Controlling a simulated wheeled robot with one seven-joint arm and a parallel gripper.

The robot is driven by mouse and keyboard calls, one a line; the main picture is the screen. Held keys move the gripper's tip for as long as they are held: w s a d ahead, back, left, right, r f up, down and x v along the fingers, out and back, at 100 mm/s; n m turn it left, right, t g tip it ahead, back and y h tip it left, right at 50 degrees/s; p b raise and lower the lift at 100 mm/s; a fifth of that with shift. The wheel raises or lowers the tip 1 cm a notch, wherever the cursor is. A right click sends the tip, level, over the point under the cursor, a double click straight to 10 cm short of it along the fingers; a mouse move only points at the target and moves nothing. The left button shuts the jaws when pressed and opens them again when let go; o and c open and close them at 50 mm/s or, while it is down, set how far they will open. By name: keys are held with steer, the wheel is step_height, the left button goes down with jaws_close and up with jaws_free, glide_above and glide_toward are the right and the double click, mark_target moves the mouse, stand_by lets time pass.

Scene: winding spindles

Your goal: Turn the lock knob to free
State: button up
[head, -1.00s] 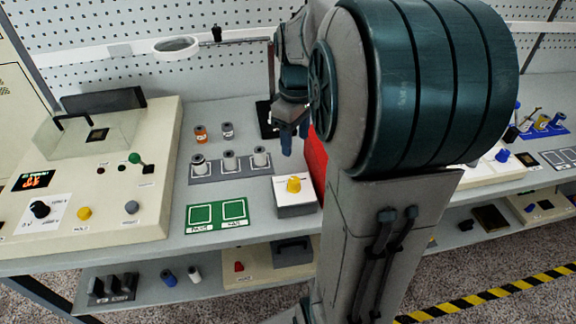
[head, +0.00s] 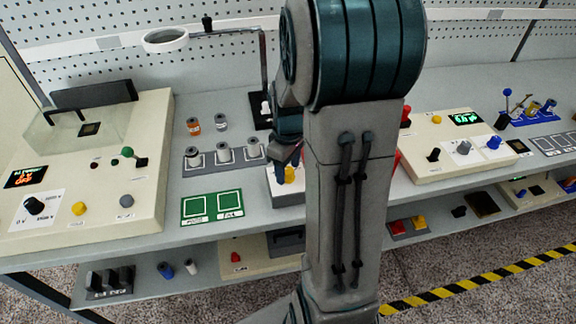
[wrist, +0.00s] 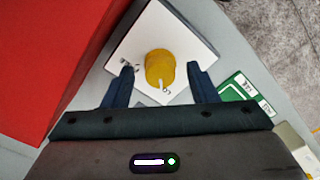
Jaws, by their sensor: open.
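The yellow lock knob (wrist: 160,68) stands on top of a small white-topped box (wrist: 185,30) in the wrist view. A pale pointer mark shows on the knob's side nearest my gripper, by a small printed mark. My gripper (wrist: 162,77) is open, with its dark blue fingers to the left and right of the knob and a gap on both sides. In the head view the knob (head: 289,175) is partly hidden behind my gripper (head: 288,163). I cannot tell the exact height of the fingertips over the box.
A large red block (wrist: 50,60) stands close on the left of the box in the wrist view. A green two-square mat (head: 212,206) lies left of the box in the head view. A grey rack with several spools (head: 222,157) stands behind it.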

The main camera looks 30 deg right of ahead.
steer(key=c, duration=1)
steer(key=shift+m, duration=0.3)
steer(key=m+b, duration=0.1)
steer(key=m, duration=0.2)
steer(key=shift+m, duration=0.4)
steer(key=m, duration=0.4)
steer(key=shift+m+b, duration=0.3)
steer(key=m, duration=0.4)
steer(key=shift+m, duration=2.4)
